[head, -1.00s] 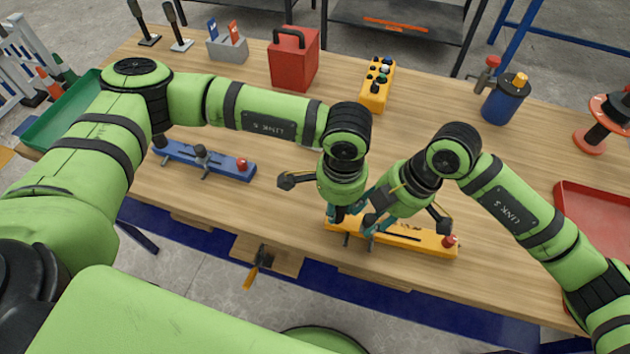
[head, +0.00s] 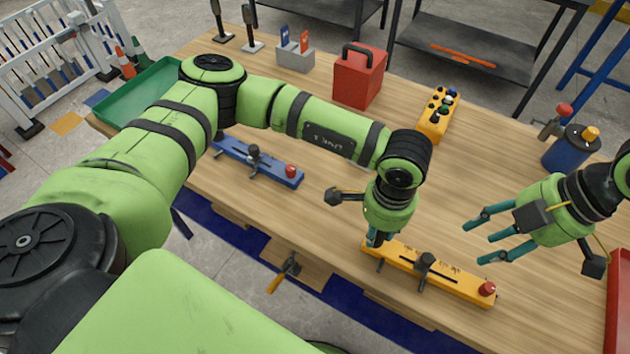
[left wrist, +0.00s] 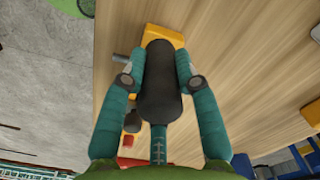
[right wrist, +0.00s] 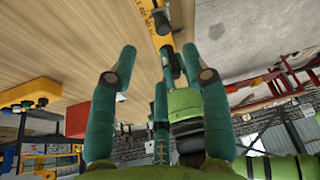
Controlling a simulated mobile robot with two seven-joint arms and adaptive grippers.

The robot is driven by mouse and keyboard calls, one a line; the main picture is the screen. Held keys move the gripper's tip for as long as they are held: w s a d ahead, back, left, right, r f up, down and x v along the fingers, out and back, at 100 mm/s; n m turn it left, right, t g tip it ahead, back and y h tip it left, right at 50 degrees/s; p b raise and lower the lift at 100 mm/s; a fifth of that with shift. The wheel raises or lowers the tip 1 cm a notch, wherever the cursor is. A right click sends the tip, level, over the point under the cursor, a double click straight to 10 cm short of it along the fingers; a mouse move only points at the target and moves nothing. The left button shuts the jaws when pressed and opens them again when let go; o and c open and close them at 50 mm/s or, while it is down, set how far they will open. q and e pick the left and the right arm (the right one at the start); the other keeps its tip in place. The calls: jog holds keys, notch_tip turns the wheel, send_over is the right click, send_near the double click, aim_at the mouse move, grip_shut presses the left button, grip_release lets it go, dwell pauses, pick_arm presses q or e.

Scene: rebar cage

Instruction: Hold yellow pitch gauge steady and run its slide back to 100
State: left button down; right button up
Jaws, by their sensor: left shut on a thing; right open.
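The yellow pitch gauge (head: 455,281) lies along the table's front edge, with a red knob (head: 487,289) at its right end. Its slide with a dark knob (head: 426,261) stands near the middle of the bar. My left gripper (head: 375,238) is at the gauge's left end. In the left wrist view its fingers close around a black rounded handle (left wrist: 160,85) above the yellow bar (left wrist: 162,35). My right gripper (head: 481,239) is open and empty, up and right of the slide, apart from the gauge. The scale marks are too small to read.
A blue gauge (head: 258,162) lies to the left. A yellow button box (head: 437,118), a red case (head: 359,78) and a blue canister (head: 570,150) stand farther back. A red tray (head: 618,310) is at the right edge. The table's middle is clear.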

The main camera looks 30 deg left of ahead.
jog(key=s+a+r+n+g+y, duration=0.2)
jog(key=s+a+r+n+y, duration=0.3)
jog(key=a, duration=0.6)
jog(key=s+a+r+n+g+y, duration=0.3)
jog(key=s+a+r+n+y, duration=0.2)
jog(key=s+a+r, duration=0.3)
jog(key=shift+s+a+r+n+y, duration=0.45)
jog(key=shift+a+y, duration=0.45)
jog(key=shift+a, duration=0.95)
